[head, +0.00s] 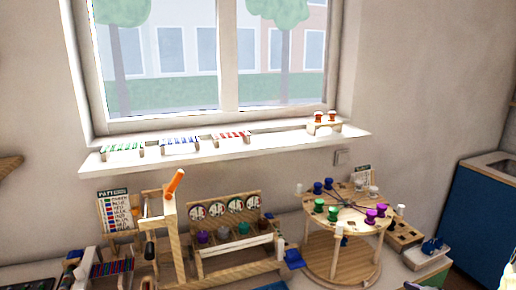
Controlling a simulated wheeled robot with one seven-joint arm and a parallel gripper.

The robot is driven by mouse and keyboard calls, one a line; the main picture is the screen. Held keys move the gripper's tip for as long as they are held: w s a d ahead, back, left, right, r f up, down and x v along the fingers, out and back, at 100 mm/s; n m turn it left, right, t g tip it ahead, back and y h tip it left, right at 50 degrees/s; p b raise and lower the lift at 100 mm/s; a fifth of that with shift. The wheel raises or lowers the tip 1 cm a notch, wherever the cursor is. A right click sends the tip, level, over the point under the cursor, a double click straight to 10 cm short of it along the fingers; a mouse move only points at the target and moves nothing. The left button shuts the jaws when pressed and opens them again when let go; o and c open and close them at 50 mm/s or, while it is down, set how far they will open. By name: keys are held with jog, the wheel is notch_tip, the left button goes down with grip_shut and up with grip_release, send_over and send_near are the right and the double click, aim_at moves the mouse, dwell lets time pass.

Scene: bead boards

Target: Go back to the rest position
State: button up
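The task names no object, only a rest position. I cannot make out my gripper anywhere in the head view, so its opening and anything it might hold are hidden from me. A pale yellowish shape (508,272) is cut off at the lower right edge, and I cannot tell what it is.
A wooden stand with an orange handle (174,182), a rack of round dials and coloured cups (225,222) and a round two-tier table with coloured spools (345,208) crowd the front. Small boards line the windowsill (280,142). A blue cabinet (478,225) stands right.

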jog(key=a+r+m+g+h+p, duration=0.35)
jog(key=a+r+h, duration=0.25)
jog(key=a, duration=0.5)
jog(key=s+a+r+m+g+p, duration=0.1)
jog(key=s+a+g, duration=0.5)
jog(key=s+a, duration=0.7)
jog(key=shift+s+a+r+y+p, duration=0.15)
jog(key=shift+s+r+y+p, duration=0.15)
jog(key=shift+s+r+p, duration=0.35)
jog(key=shift+w+r+g, duration=0.1)
jog(key=shift+w+g, duration=0.15)
jog(key=shift+s, duration=0.15)
dwell(0.5)
